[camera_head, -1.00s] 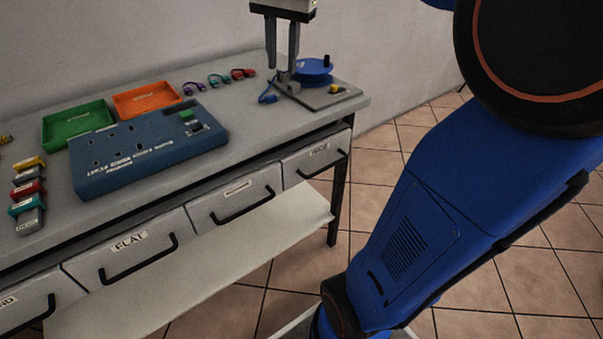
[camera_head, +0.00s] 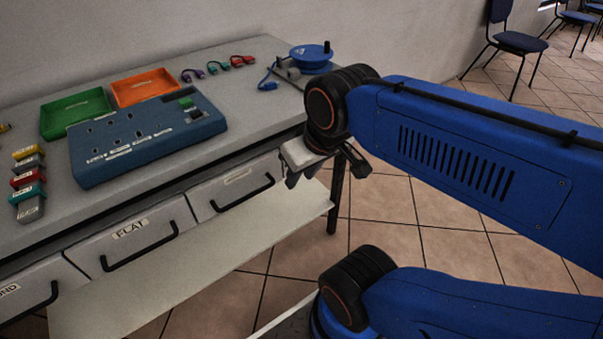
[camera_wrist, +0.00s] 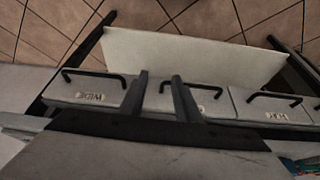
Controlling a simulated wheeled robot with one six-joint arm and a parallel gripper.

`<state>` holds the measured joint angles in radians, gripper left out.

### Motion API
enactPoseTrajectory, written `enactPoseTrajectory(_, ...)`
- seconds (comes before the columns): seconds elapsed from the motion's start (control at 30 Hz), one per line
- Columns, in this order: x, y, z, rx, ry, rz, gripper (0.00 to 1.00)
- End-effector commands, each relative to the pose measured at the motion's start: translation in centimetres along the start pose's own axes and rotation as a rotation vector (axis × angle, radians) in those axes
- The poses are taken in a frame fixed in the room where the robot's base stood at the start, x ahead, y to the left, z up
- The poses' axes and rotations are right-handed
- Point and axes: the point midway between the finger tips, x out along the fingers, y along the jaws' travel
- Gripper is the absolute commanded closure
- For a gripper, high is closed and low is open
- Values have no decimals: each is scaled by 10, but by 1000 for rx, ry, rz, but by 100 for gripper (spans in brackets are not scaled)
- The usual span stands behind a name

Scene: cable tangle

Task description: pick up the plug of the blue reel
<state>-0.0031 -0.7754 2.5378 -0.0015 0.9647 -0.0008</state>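The blue reel (camera_head: 311,60) stands at the far right end of the workbench in the head view. Its blue plug (camera_head: 267,86) lies on the bench top to the left of the reel, with a short blue cable rising from it. My gripper (camera_head: 300,178) is in front of the bench's front edge, low and well apart from the plug, partly hidden by my wrist. In the wrist view my two fingers (camera_wrist: 160,76) stand apart with nothing between them, over the drawer fronts. Neither plug nor reel shows in the wrist view.
Purple, green and red cable pieces (camera_head: 218,67) lie left of the plug. A blue socket board (camera_head: 147,140), a green tray (camera_head: 75,113) and an orange tray (camera_head: 143,87) are farther left. Drawer handles (camera_head: 243,194) and a pale lower shelf (camera_head: 190,262) stick out in front.

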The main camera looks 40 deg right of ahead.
Motion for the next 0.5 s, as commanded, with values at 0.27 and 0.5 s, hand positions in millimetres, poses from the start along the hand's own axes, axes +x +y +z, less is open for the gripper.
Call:
enactPoseTrajectory(0.27, 0, 0, 0, 0, 0, 0, 70)
enactPoseTrajectory(0.5, -8, 2, -14, 51, -14, 3, 66)
